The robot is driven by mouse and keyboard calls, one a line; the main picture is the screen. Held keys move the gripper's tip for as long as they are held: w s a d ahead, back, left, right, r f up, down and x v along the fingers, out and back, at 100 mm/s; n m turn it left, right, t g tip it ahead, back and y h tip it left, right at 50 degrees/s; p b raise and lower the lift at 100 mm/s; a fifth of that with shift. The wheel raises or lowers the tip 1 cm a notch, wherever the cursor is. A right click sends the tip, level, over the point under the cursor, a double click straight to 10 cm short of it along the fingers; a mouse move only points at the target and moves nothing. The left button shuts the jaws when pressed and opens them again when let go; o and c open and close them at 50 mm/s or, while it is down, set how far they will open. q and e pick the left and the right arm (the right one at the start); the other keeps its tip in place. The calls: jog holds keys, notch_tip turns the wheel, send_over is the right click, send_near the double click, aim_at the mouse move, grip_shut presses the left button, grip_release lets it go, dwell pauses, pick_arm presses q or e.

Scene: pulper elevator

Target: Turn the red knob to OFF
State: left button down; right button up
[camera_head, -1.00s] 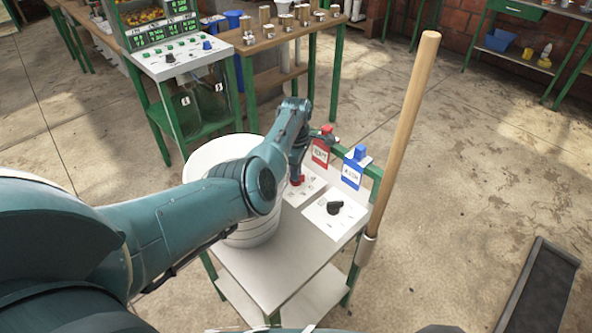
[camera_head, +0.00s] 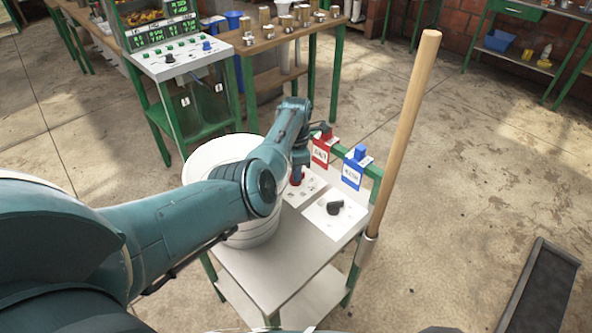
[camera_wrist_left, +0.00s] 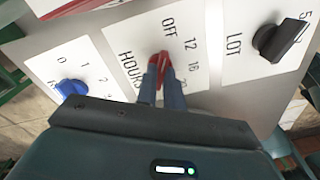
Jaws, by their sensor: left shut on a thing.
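The red knob (camera_wrist_left: 164,66) shows in the left wrist view on a white plate marked HOURS, with OFF, 12, 16 and a partly hidden number around it. My left gripper (camera_wrist_left: 163,80) is shut on the red knob, one finger on each side. In the head view the red knob (camera_head: 296,178) is a small red patch under my left gripper (camera_head: 297,176), partly hidden by it. The knob's exact pointing is hard to read, as the fingers cover part of it. My right gripper is not in view.
A black knob (camera_wrist_left: 281,39) on the LOT plate and a blue knob (camera_wrist_left: 71,88) flank the red one. Red (camera_head: 321,151) and blue (camera_head: 353,170) tags hang on the green rail. A white bucket (camera_head: 252,234) and a wooden-handled pole (camera_head: 405,130) stand close by.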

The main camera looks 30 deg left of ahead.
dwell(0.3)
pick_arm(q)
jog(key=c, duration=1.5)
grip_release()
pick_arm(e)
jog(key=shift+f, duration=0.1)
pick_arm(q)
jog(key=shift+r, duration=0.35)
jog(key=shift+r+p, duration=0.85)
jog(key=shift+r, duration=5.4)
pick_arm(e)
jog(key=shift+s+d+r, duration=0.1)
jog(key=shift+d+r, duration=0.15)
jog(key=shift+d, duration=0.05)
